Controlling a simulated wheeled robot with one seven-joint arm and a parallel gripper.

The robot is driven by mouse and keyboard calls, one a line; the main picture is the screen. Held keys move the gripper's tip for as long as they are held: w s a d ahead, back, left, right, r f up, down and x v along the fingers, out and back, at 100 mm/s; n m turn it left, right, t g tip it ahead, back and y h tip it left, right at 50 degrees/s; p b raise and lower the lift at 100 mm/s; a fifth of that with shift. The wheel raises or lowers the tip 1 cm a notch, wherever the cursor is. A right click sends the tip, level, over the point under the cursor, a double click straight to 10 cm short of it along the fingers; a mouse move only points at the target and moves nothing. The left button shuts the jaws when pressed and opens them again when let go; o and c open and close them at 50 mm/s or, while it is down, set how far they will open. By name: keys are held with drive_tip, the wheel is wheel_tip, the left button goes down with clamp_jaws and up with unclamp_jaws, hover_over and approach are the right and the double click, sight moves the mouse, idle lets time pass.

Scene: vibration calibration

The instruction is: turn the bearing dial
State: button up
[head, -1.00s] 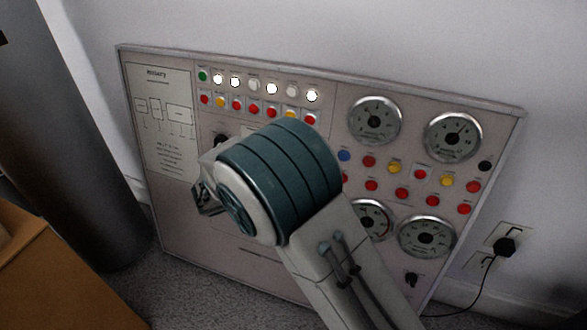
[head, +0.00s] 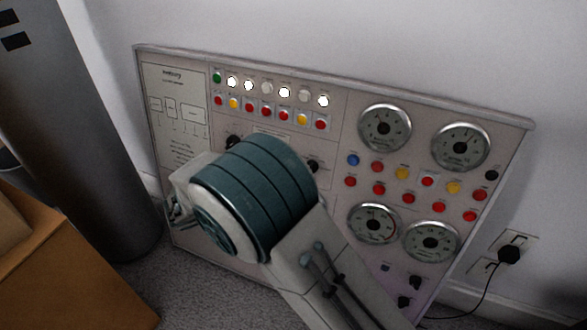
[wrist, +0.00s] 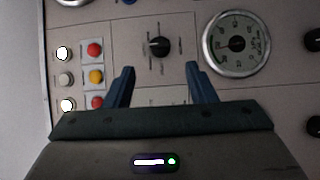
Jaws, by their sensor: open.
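A black dial with a pointed knob (wrist: 158,47) shows in the wrist view on the grey panel, with tick marks around it. Its label is too small to read, so I cannot confirm it is the bearing dial. It appears to be the knob (head: 313,166) just right of my arm in the head view. My gripper (wrist: 160,68) is open and empty. Its two blue fingers point toward the panel, with the dial between and slightly beyond the tips, apparently untouched. In the head view my arm hides the gripper and part of the panel.
A second black knob (head: 233,142) sits left of my arm. A round gauge (wrist: 236,43) lies right of the dial in the wrist view. Lit lamps (wrist: 63,53) and coloured buttons (wrist: 95,49) lie left. A brown box (head: 70,275) and dark column (head: 85,130) stand at left.

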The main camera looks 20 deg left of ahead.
drive_tip(key=p+v, duration=0.1)
drive_tip(key=v, duration=0.4)
drive_tip(key=shift+s, duration=0.15)
drive_tip(key=w+d+r+m+g+y+p, duration=0.1)
drive_tip(key=w+d+r+m+g+p, duration=0.1)
drive_tip(key=d+r+g+p, duration=0.6)
drive_tip(key=w+d+r+m+g+p, duration=0.1)
drive_tip(key=w+d+r+m+p, duration=0.3)
drive_tip(key=d+r, duration=0.8)
drive_tip(key=s+d+r+m+y+p, duration=0.3)
drive_tip(key=s+d+r+y+p, duration=0.1)
drive_tip(key=s+d+r+p, duration=0.3)
drive_tip(key=s+d+r+m+y+p, duration=0.2)
drive_tip(key=s+d+r+y+p, duration=0.3)
drive_tip(key=d+r+p, duration=0.7)
drive_tip(key=shift+s+d+r+m+g+p, duration=0.3)
drive_tip(key=shift+s+r+m+p, duration=0.15)
drive_tip(key=shift+s+p, duration=0.65)
drive_tip(key=shift+s, duration=0.15)
